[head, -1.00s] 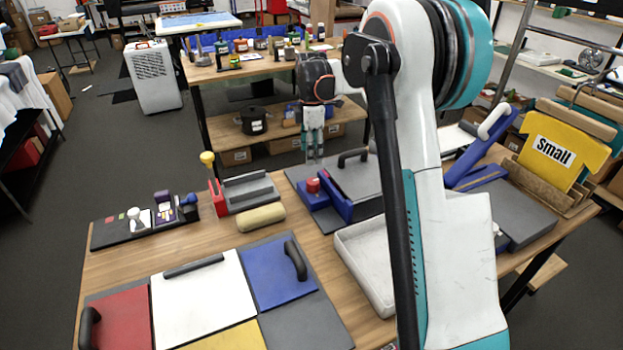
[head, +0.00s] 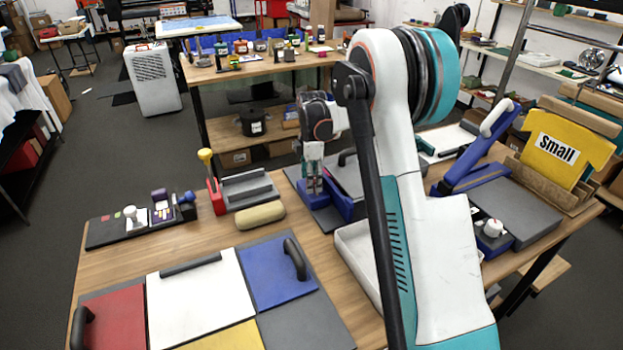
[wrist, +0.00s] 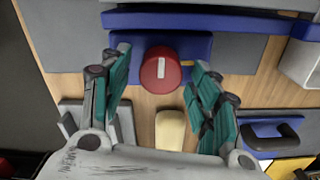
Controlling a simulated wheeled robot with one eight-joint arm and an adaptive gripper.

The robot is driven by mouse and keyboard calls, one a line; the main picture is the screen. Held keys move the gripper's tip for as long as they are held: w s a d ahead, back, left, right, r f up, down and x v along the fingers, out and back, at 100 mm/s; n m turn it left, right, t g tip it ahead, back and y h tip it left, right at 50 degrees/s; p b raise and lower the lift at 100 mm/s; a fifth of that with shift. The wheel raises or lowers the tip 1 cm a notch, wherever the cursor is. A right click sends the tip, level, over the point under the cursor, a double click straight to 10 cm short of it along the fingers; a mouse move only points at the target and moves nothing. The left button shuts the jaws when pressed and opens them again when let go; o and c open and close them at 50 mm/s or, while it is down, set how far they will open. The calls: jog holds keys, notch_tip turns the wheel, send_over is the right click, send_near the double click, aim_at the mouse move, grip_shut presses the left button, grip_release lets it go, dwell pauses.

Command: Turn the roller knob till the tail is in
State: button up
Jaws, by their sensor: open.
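The red roller knob (wrist: 160,69) has a white line on its top and sits on a blue base (wrist: 196,47). In the wrist view it lies between my two open fingers, with gaps on both sides. In the head view my gripper (head: 314,186) points down over the knob's place, and its fingers mostly cover the knob. The blue base joins a grey-topped unit (head: 362,180) with a black handle. I cannot make out a film tail in either view.
A tan roll (head: 260,216) and a grey stand with a yellow-topped red lever (head: 207,172) are left of my gripper. A pale tray (head: 358,252) is in front of the unit. Coloured panels with black handles, including a blue one (head: 272,275), cover the near table.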

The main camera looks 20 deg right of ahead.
jog(key=c, duration=1.1)
jog(key=shift+m, duration=0.4)
jog(key=m, duration=0.4)
jog(key=shift+w, duration=0.1)
jog(key=m, duration=0.9)
jog(key=shift+w+d, duration=0.1)
jog(key=shift+d, duration=0.05)
jog(key=shift+m, duration=1.8)
